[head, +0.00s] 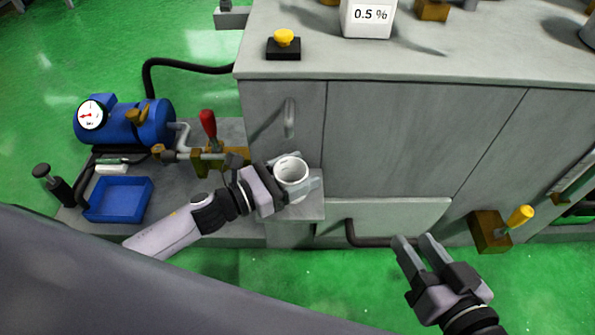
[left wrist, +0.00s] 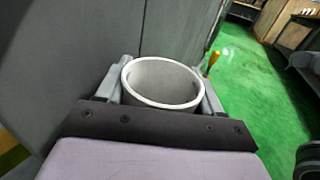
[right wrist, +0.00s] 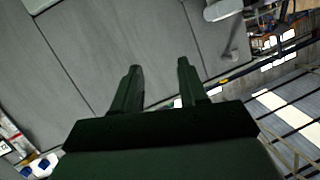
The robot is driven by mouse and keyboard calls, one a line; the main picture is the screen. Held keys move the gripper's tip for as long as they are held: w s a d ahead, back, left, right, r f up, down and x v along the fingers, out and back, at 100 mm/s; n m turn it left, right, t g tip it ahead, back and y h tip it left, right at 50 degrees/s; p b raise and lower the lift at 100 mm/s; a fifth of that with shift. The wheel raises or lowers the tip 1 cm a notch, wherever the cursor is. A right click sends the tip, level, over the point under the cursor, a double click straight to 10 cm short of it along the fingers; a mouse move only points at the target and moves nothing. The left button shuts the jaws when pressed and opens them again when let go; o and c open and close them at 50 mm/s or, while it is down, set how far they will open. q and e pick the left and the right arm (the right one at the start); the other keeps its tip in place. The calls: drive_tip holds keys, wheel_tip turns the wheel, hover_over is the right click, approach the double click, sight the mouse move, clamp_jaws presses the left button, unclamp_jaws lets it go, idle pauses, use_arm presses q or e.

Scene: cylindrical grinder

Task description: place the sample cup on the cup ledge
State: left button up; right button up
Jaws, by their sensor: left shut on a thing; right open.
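The sample cup (head: 291,168) is a white open-topped round cup, upright between the fingers of my left gripper (head: 297,184). That gripper is shut on it, with one finger on each side. The left wrist view shows the cup (left wrist: 163,82) between the fingers, its rim up and its inside empty. The cup ledge (head: 309,211) looks to be the small grey shelf against the machine's front, under the cup in the head view. I cannot tell whether the cup touches it. My right gripper (head: 416,240) is open and empty in front of the machine; it also shows in the right wrist view (right wrist: 160,70).
The grey machine cabinet (head: 420,130) stands behind. A red-handled valve (head: 208,124), a blue tray (head: 118,198) and a blue tank (head: 150,121) are at left. A yellow-handled lever (head: 519,217) sticks out at right. Green floor (head: 330,290) is clear in front.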

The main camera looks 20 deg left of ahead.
use_arm(q)
drive_tip(key=o, duration=0.8)
drive_tip(key=shift+c, duration=0.2)
